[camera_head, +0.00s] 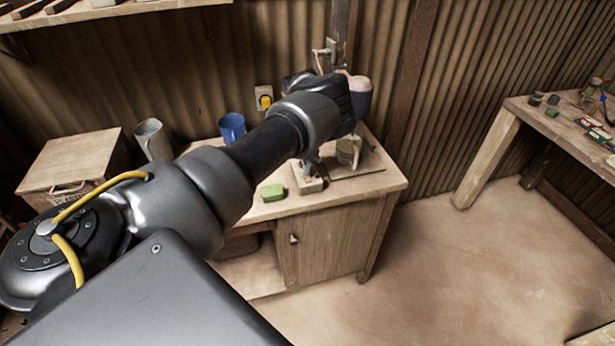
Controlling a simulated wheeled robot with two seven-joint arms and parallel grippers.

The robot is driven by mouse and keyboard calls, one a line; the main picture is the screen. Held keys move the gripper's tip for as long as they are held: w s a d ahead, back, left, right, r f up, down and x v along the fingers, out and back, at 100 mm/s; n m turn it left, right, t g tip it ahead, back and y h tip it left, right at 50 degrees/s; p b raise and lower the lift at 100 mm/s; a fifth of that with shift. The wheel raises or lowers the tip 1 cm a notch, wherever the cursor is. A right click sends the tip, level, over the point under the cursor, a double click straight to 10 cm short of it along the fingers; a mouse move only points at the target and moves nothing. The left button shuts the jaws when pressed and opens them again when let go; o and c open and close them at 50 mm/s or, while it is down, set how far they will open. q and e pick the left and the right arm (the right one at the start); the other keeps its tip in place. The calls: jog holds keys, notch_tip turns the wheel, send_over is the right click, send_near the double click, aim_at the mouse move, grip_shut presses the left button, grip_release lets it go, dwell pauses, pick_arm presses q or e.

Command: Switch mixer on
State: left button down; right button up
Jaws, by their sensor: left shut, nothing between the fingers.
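What looks like the mixer (357,97) stands at the back right of the wooden cabinet. A greenish container (347,151) is below that top. My left arm reaches across the cabinet from the left. No switch on the mixer can be made out. My right gripper is not in view.
The cabinet top (375,184) also holds a green block (272,193), a blue mug (231,127) and a metal pitcher (152,139). A yellow wall switch or plug (265,102) is behind. A workbench (508,120) with small items stands right. The floor between is clear.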

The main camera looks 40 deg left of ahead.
pick_arm(q)
jog(key=shift+f+b, duration=0.45)
jog(key=shift+f, duration=0.15)
dwell(0.3)
jog(key=shift+r+p, duration=2.35)
jog(key=shift+r, duration=1.2)
